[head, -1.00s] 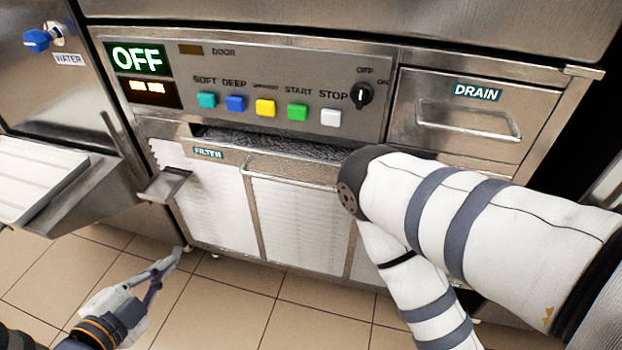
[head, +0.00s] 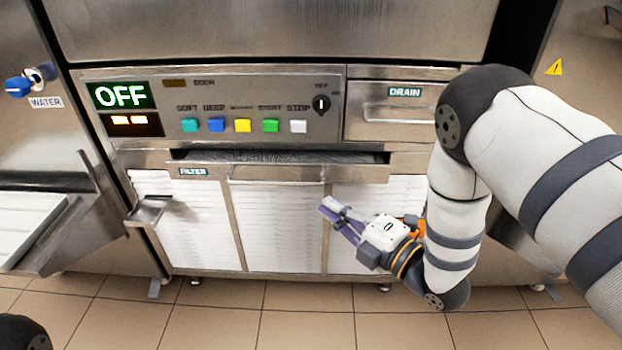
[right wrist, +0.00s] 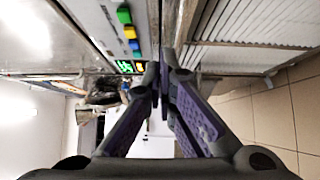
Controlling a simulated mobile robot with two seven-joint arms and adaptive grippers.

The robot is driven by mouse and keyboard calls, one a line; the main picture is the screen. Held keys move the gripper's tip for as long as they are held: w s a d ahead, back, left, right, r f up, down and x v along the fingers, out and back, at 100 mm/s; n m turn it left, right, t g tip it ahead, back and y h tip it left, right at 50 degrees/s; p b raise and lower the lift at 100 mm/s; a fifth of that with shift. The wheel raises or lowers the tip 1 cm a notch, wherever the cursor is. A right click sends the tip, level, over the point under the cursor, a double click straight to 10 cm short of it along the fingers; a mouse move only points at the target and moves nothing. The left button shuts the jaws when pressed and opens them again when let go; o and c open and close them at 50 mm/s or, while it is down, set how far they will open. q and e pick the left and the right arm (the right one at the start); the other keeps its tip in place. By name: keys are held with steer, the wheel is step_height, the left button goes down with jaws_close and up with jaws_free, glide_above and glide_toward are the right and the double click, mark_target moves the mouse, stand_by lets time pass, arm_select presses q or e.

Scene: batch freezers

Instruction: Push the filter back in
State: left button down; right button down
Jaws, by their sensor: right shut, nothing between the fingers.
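The filter (head: 277,156) is a wide drawer below the button panel. It stands out from the machine, with dark grey mesh showing from above behind its steel front. The front carries a green FILTER label (head: 193,171) and a bar handle (head: 277,181). My right gripper (head: 328,208) is shut and empty. In the head view it appears below and right of the handle, in front of the white louvred panels, apart from the filter front. Its shut purple fingers fill the middle of the right wrist view (right wrist: 160,85). My left gripper is out of view.
The panel has coloured buttons (head: 243,125), a knob (head: 321,103) and an OFF display (head: 122,95). A DRAIN drawer (head: 403,117) is at upper right. A small steel bracket (head: 148,211) juts out at left. A white tray (head: 30,225) stands further left. Tiled floor lies below.

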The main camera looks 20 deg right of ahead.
mark_target(307, 166)
arm_select(q)
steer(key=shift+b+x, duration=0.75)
steer(key=shift+b, duration=0.05)
arm_select(e)
steer(key=shift+w+d+x, duration=0.2)
steer(key=shift+d+x, duration=0.2)
steer(key=shift+x, duration=1.5)
steer(key=shift+w+d+x, duration=0.25)
steer(key=shift+d+x, duration=0.2)
steer(key=shift+x, duration=1.45)
steer(key=shift+w+d+x, duration=0.2)
steer(key=shift+d+x, duration=0.2)
steer(key=shift+x, duration=1.55)
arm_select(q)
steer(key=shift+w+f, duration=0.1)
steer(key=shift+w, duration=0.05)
arm_select(e)
steer(key=shift+f, duration=0.1)
